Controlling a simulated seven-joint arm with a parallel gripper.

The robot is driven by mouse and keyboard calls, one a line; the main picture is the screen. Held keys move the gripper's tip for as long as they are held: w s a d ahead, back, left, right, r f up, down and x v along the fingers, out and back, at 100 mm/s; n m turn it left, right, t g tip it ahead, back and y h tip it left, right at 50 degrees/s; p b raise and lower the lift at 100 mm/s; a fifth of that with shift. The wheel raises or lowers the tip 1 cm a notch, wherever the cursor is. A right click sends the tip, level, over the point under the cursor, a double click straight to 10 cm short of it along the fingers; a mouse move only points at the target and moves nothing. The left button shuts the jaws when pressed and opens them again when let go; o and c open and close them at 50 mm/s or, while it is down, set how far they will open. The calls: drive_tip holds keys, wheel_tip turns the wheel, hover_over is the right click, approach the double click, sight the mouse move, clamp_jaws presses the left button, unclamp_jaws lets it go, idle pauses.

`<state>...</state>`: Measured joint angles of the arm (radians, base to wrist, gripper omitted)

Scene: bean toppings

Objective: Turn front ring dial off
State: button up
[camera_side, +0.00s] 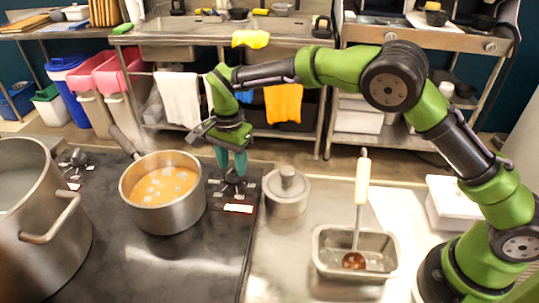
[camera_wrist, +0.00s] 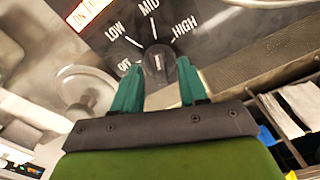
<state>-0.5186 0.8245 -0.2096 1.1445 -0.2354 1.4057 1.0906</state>
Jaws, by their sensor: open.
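My gripper (camera_side: 231,163) points down, open and empty, over a dark stove dial (camera_side: 233,181) on the cooktop's right part. In the wrist view my gripper (camera_wrist: 158,72) has its teal fingertips on either side of the dial (camera_wrist: 158,60); I cannot tell whether they touch it. The labels OFF, LOW, MID and HIGH fan around the dial. A white mark on the knob points roughly towards MID. The fingers and hand hide the dial's near side.
A pot of orange soup (camera_side: 163,192) stands left of the dial, its handle pointing back. A lidded steel pot (camera_side: 287,192) stands to the right. A large pot (camera_side: 38,215) fills the left. A ladle (camera_side: 361,185) stands in a steel pan (camera_side: 330,262) on the right counter.

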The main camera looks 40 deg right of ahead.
drive_tip(key=shift+f, duration=0.35)
drive_tip(key=shift+c, duration=0.4)
clamp_jaws()
